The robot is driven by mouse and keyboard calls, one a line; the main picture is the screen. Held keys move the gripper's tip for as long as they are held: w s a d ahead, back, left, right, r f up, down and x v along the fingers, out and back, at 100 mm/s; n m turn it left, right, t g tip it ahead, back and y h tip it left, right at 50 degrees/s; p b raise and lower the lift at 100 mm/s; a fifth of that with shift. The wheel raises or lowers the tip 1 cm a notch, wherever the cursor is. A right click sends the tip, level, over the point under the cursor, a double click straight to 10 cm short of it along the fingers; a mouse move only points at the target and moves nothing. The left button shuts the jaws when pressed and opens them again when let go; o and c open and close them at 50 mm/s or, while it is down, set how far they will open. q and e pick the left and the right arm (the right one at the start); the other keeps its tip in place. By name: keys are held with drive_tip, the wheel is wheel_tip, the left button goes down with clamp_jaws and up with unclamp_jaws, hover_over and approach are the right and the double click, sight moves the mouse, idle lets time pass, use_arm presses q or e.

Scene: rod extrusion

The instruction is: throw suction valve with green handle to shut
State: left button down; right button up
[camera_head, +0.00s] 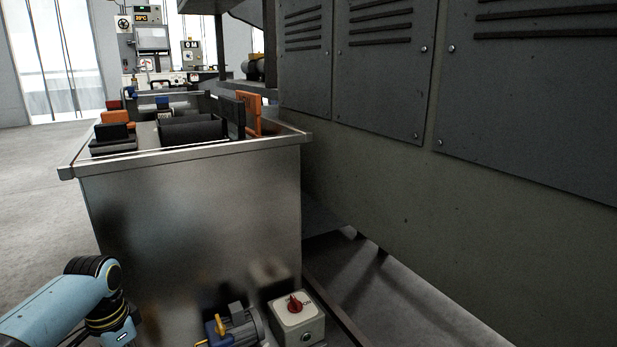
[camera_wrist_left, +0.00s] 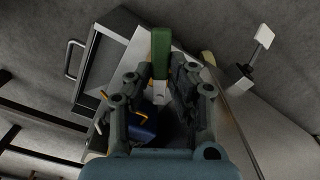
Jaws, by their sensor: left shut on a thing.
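The green handle (camera_wrist_left: 161,50) stands upright at the top middle of the left wrist view, at my left gripper's fingertips. My left gripper (camera_wrist_left: 160,78) is shut on the green handle, with a finger on each side of its lower end. A pale metal piece shows just below the handle between the fingers; the rest of the valve is hidden by the gripper. In the head view only part of my left arm shows at the lower left, and the green handle is not seen. My right gripper is in neither view.
A steel tank (camera_head: 190,215) stands in front. At its foot are a blue-grey motor (camera_head: 238,328) and a box with a red knob (camera_head: 296,318). A dark panelled machine wall (camera_head: 400,180) closes off the right. Open floor (camera_head: 35,200) lies left.

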use_arm(q)
drive_tip(key=shift+a+m, duration=0.2)
drive_tip(key=shift+m, duration=0.4)
drive_tip(key=shift+w+a+m, duration=0.1)
drive_tip(key=shift+m, duration=0.3)
drive_tip(key=shift+w+a+m, duration=0.25)
drive_tip(key=shift+m, duration=0.75)
drive_tip(key=shift+w+a+m, duration=0.15)
drive_tip(key=shift+w+m, duration=0.05)
drive_tip(key=shift+m, duration=0.4)
drive_tip(key=c, duration=1.1)
unclamp_jaws()
